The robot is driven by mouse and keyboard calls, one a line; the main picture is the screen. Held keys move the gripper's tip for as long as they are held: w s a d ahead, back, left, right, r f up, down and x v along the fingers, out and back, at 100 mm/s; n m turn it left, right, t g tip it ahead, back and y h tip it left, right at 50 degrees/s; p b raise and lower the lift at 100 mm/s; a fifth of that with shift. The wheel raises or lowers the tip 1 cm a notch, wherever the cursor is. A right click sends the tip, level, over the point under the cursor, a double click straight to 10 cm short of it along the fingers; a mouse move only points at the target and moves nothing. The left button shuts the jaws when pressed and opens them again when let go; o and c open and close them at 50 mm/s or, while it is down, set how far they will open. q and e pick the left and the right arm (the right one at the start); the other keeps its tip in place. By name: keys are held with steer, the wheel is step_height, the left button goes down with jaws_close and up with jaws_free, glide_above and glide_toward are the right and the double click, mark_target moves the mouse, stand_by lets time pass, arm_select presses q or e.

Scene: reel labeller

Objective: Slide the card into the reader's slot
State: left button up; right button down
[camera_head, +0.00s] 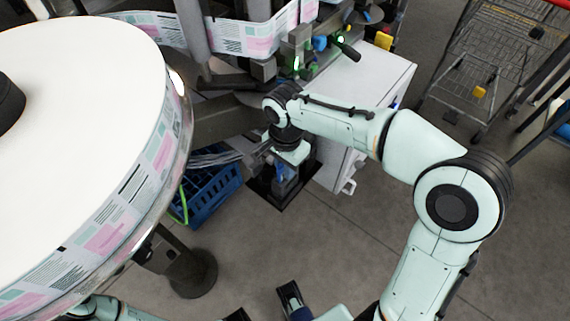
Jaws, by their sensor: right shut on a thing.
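My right gripper (282,185) points down beside the labelling machine, below the wrist of the arm that comes in from the right. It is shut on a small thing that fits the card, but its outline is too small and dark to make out. I cannot pick out the reader or its slot with certainty. Part of what seems to be my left gripper (291,298) shows at the bottom edge, cut off by the frame. Its jaws are not clear enough to judge.
A large white reel (85,130) with printed labels fills the left. A blue crate (212,195) stands on the floor near my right gripper. A pale cabinet (365,85) stands behind my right arm, and a wire trolley (490,60) is at upper right.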

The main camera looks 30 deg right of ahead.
steer(key=shift+f, duration=0.2)
steer(key=shift+f, duration=0.15)
stand_by(0.3)
steer(key=shift+w+r, duration=0.2)
steer(key=shift+r, duration=0.15)
steer(key=shift+f, duration=0.1)
steer(key=shift+f, duration=0.3)
steer(key=shift+r, duration=0.15)
